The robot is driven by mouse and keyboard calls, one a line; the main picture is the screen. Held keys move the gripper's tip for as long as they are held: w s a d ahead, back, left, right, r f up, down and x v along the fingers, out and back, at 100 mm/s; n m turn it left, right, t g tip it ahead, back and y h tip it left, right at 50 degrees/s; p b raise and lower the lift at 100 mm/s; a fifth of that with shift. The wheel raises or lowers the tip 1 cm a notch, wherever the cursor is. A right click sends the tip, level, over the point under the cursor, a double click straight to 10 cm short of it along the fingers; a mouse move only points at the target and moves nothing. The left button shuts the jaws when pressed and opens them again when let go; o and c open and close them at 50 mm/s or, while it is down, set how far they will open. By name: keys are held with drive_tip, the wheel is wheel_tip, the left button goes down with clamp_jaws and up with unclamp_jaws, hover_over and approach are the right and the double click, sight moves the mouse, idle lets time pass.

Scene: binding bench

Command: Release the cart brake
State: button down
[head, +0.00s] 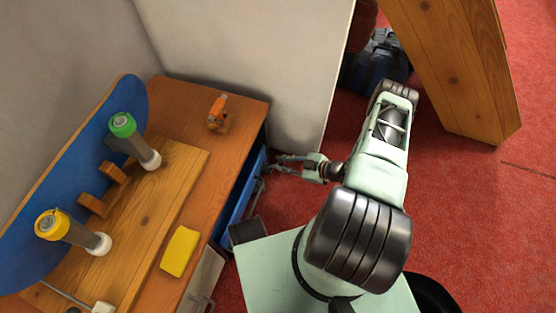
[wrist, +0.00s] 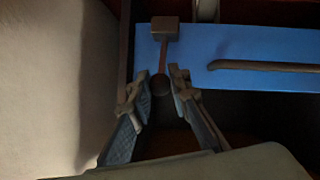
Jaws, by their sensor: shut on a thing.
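The brake appears as a short lever (wrist: 164,58) in the wrist view. It runs from a brown-grey block (wrist: 165,27) on the blue panel (wrist: 225,45) down to a dark round knob (wrist: 159,83). My gripper (wrist: 158,86) is shut on the knob, with one finger on each side. In the head view my gripper (head: 275,163) reaches left to the shaded side of the wooden bench, by the blue front (head: 240,195). The lever cannot be made out there.
A grey bar handle (wrist: 262,66) crosses the blue panel. The bench top (head: 185,210) carries a yellow block (head: 180,251), green-capped (head: 123,124) and yellow-capped (head: 52,224) cylinders, and an orange-topped item (head: 217,112). A pale wall (head: 250,60) stands close behind my gripper.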

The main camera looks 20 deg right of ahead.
drive_tip(key=shift+s+d+f+t+y, duration=0.35)
drive_tip(key=shift+f+t+y, duration=0.15)
drive_tip(key=shift+t+y, duration=0.1)
idle(0.3)
drive_tip(key=c, duration=1.8)
unclamp_jaws()
drive_tip(key=v, duration=1.2)
drive_tip(key=shift+d+f, duration=0.1)
